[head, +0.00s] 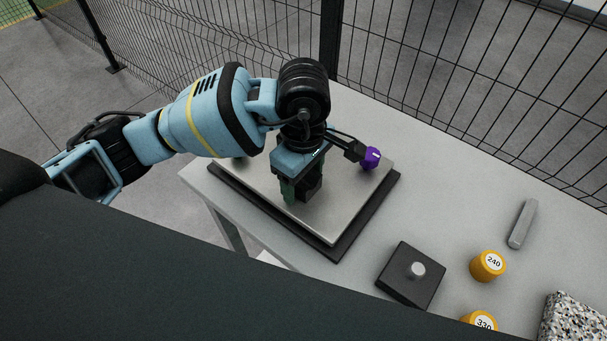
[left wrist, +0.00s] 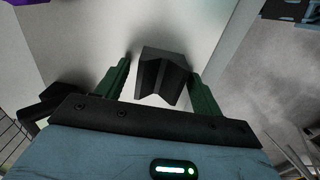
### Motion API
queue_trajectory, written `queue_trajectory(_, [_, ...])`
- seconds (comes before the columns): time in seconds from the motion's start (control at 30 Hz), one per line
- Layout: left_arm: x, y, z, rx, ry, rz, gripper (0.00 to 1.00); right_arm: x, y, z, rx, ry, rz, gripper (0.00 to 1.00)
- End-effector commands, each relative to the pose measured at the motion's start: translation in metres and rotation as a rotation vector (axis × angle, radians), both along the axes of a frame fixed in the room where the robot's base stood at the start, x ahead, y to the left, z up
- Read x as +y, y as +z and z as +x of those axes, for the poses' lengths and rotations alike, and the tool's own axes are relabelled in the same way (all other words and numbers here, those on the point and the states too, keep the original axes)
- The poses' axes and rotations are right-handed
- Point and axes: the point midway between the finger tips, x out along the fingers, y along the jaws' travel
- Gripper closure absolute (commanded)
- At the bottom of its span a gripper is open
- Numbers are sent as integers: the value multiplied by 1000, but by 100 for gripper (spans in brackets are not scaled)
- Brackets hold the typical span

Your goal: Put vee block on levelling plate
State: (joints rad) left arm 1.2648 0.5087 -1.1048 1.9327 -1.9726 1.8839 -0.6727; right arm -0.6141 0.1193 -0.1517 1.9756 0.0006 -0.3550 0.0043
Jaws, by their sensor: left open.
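The dark grey vee block (left wrist: 163,70) sits between the two green fingers of my left gripper (left wrist: 160,82) in the left wrist view. The fingers are open, with a gap at the block's left side; the right finger is very close to it. In the head view my left gripper (head: 300,188) points down over the levelling plate (head: 345,205), a silver slab on a dark base. The vee block (head: 313,187) shows there only partly, behind the gripper. It appears to rest on the plate, though its underside is hidden. My right gripper is not in view.
A purple knob-like piece (head: 371,157) is at the plate's far right. A dark square block with a peg (head: 411,273), yellow weights (head: 487,265), a grey bar (head: 522,224) and a speckled block (head: 572,318) stand right on the table. A mesh fence (head: 450,70) runs behind.

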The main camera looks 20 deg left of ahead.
Motion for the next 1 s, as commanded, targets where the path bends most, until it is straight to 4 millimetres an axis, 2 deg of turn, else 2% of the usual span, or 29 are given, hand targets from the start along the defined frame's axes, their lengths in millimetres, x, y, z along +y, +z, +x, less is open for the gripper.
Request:
queue_trajectory(0.13, [0, 1, 0, 0, 0, 0, 33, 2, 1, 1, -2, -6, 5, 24])
queue_trajectory(0.27, [0, 11, 1, -2, 0, -1, 33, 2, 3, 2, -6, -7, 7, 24])
queue_trajectory(0.7, [-1, 93, 1, -4, -1, -1, 33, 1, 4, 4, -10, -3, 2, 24])
queue_trajectory(0.83, [0, 112, 1, -3, 1, -1, 33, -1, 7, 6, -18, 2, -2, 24])
queue_trajectory(1.0, [0, 122, 0, 1, 1, -1, 33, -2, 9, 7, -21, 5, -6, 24])
